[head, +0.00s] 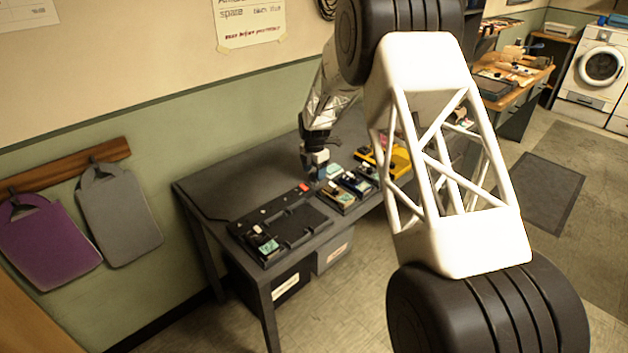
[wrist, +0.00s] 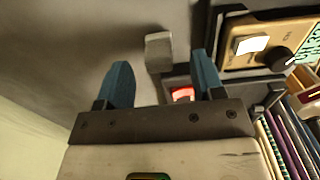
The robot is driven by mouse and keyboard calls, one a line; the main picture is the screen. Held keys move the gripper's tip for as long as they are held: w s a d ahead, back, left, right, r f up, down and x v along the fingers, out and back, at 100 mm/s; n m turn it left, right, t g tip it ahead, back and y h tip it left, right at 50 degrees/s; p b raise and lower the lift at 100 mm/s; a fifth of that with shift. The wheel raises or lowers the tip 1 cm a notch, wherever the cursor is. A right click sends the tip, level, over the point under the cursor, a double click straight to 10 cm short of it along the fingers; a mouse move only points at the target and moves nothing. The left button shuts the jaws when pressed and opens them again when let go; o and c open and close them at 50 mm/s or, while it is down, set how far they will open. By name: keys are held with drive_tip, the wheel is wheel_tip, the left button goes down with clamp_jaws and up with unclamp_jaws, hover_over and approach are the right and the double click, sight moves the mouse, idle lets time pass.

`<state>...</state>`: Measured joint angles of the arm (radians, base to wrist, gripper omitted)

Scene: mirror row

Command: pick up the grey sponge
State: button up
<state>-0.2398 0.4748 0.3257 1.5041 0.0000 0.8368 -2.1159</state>
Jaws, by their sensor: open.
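A small light grey block (wrist: 158,50), which looks like the grey sponge, lies on the dark tabletop in the wrist view. It is ahead of and between the two blue fingers of my gripper (wrist: 161,62), which are spread apart with nothing held. I cannot tell how far above the block the fingertips are. In the head view my gripper (head: 316,172) hangs low over the table, beside the back edge of a black panel. I cannot make out the sponge in the head view.
A red-lit piece (wrist: 182,93) shows beside the right finger. A tan box (wrist: 262,45) with a white switch and black knob stands right of the block. In the head view, a black panel (head: 290,235), trays of parts (head: 345,190) and a yellow case (head: 400,160) crowd the table (head: 225,190); its left back is clear.

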sight(314, 173)
drive_tip(key=shift+f, duration=1.9)
drive_tip(key=c, duration=1.1)
drive_tip(key=shift+o, duration=0.2)
drive_tip(key=shift+r, duration=5)
